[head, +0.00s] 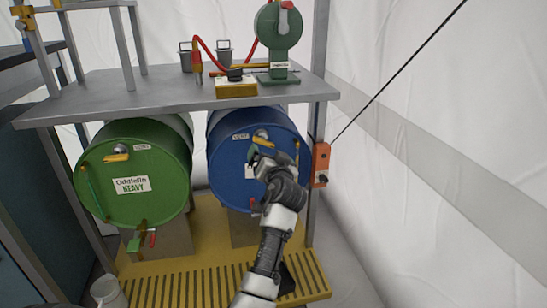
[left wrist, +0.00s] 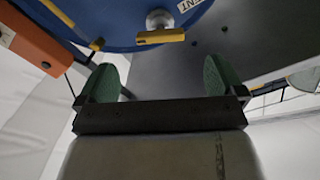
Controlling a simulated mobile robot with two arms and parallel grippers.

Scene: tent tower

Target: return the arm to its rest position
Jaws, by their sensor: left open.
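My left arm (head: 268,250) reaches up from the bottom middle of the head view, in front of the blue drum (head: 226,160). My left gripper (head: 262,150) is at its far end, overlapping the drum's face. In the left wrist view the green fingers of my left gripper (left wrist: 160,80) stand wide apart with nothing between them. The blue drum (left wrist: 120,25) shows beyond them, with a silver knob (left wrist: 159,18) and a yellow handle (left wrist: 160,37). I cannot tell the exact gap to the drum. My right gripper is not in view.
A green drum (head: 135,160) lies left of the blue one, under a grey shelf (head: 120,103). An orange box (head: 320,163) is on the right post. Floor at right is clear.

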